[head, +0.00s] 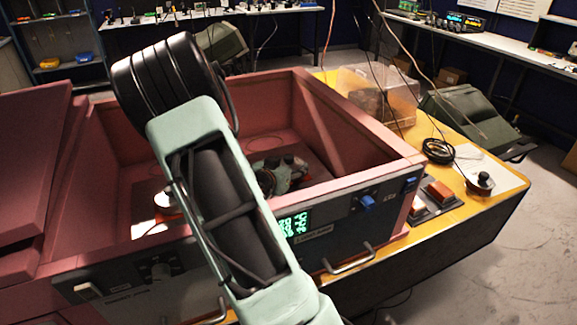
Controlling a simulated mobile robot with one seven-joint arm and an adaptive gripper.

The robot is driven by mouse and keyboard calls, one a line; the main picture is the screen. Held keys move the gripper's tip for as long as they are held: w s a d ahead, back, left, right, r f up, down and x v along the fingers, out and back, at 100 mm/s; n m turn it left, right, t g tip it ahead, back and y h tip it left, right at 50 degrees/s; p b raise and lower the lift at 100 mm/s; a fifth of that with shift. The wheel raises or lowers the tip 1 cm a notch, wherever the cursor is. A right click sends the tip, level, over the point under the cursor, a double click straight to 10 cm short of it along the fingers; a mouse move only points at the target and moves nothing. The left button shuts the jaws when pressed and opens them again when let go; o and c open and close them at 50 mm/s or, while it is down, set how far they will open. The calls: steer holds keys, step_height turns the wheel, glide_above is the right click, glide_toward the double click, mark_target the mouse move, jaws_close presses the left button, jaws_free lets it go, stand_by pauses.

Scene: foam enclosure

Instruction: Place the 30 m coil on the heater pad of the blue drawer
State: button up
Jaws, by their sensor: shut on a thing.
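The pink foam enclosure (355,130) stands open at the top, with dark front panels. The right panel has a blue latch (368,202) and a green display (293,224). My gripper (272,180) shows partly inside, low over the floor, behind my pale green arm. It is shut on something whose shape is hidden. A thin round outline (263,145) shows on the floor beyond it. A black coil (438,150) lies on the yellow table; I cannot read its length. No heater pad can be made out for sure.
The yellow table (462,190) holds a clear box (378,95) with dark contents, orange-red switches (438,192) and a black knob (480,182) on a white sheet. An orange-and-white item (166,202) sits inside the enclosure at left. The enclosure's walls surround my gripper.

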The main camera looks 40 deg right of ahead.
mark_target(287, 164)
steer(key=o, duration=1.3)
steer(key=shift+f, duration=0.1)
steer(key=shift+r, duration=0.2)
steer(key=p+v, duration=0.3)
steer(key=v, duration=0.3)
steer(key=shift+a+r, duration=0.2)
steer(key=shift+a, duration=0.05)
steer(key=shift+s+a, duration=0.35)
steer(key=shift+a, duration=0.05)
